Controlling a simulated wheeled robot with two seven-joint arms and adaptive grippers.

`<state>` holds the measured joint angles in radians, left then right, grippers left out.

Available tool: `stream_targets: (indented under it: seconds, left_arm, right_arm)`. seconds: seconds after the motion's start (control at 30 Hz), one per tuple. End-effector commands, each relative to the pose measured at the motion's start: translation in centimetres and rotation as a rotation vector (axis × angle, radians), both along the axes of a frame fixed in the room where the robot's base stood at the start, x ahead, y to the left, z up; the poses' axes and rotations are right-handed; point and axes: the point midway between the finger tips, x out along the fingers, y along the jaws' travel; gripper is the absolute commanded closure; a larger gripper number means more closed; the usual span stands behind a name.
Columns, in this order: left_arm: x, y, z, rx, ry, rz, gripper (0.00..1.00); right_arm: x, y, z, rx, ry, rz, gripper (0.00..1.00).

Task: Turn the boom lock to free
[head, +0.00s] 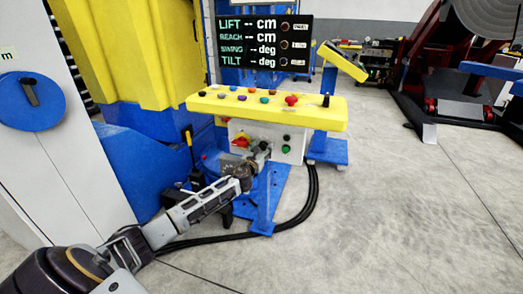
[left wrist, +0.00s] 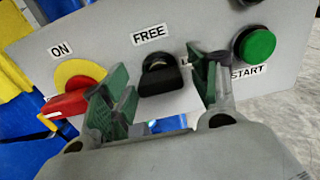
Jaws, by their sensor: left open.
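The boom lock is a black knob (left wrist: 163,76) on a grey panel (left wrist: 290,70), under a FREE label (left wrist: 150,35). Another label at its right, starting with L, is mostly hidden by a finger. Which label the knob points to, I cannot tell. My left gripper (left wrist: 160,82) is open, with one green-padded finger on each side of the knob; whether either touches it is unclear. In the head view my left gripper (head: 260,152) is at the panel's front and covers the knob. My right gripper is not in view.
A red-and-yellow switch (left wrist: 75,90) labelled ON is left of the knob. A green START button (left wrist: 255,44) is at its right. A yellow console (head: 225,103) with several buttons overhangs the panel. Black cables (head: 307,200) lie on the floor. A dark display (head: 264,43) stands above.

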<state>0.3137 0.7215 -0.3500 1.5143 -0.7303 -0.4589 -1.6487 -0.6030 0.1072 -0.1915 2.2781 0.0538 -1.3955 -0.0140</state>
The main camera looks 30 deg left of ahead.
Motion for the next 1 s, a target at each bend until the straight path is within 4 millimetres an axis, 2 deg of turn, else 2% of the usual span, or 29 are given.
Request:
stream_targets:
  seconds: [0.37,0.47,0.73,1.0]
  left_arm:
    - [0.24,0.01,0.06,0.0,-0.001,0.0,0.39]
    - [0.22,0.01,0.05,0.0,-0.001,0.0,0.5]
    - [0.21,0.01,0.05,0.0,0.0,0.0,0.84]
    - [0.21,0.01,0.04,-0.016,-0.004,0.0,0.85]
  right_arm:
    - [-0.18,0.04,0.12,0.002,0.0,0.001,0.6]
    - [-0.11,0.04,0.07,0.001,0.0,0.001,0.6]
    - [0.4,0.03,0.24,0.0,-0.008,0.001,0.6]
    - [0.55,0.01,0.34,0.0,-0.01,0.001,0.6]
